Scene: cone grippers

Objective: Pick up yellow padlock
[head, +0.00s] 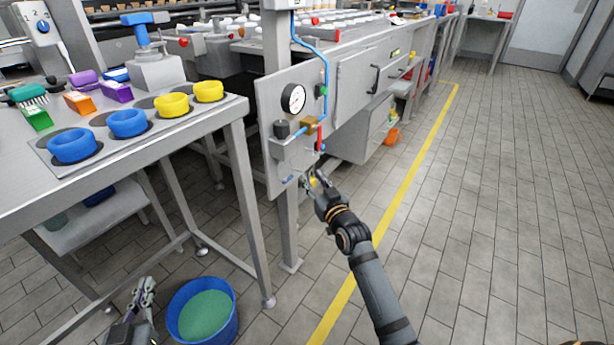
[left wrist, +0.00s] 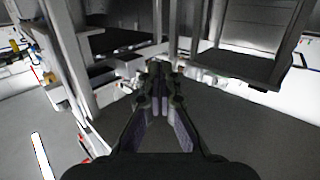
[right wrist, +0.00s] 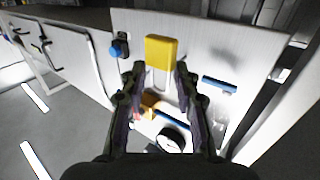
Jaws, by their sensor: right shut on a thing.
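The yellow padlock (right wrist: 161,52) is between the fingertips of my right gripper (right wrist: 160,72) in the right wrist view, in front of the pale panel. In the head view my right gripper (head: 315,181) is at the lower edge of that panel, and only a bit of yellow shows at its tips. It is shut on the padlock. Whether the padlock touches the panel I cannot tell. My left gripper (head: 143,291) hangs low at the bottom left, beside the blue tub. In the left wrist view its fingertips (left wrist: 158,74) are together with nothing between them.
The panel (head: 262,110) carries a gauge (head: 293,98), a red-handled valve (head: 319,138) and blue piping. A steel table (head: 215,118) with blue and yellow rings stands left. A blue tub (head: 176,325) is on the floor. The tiled floor at right is free.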

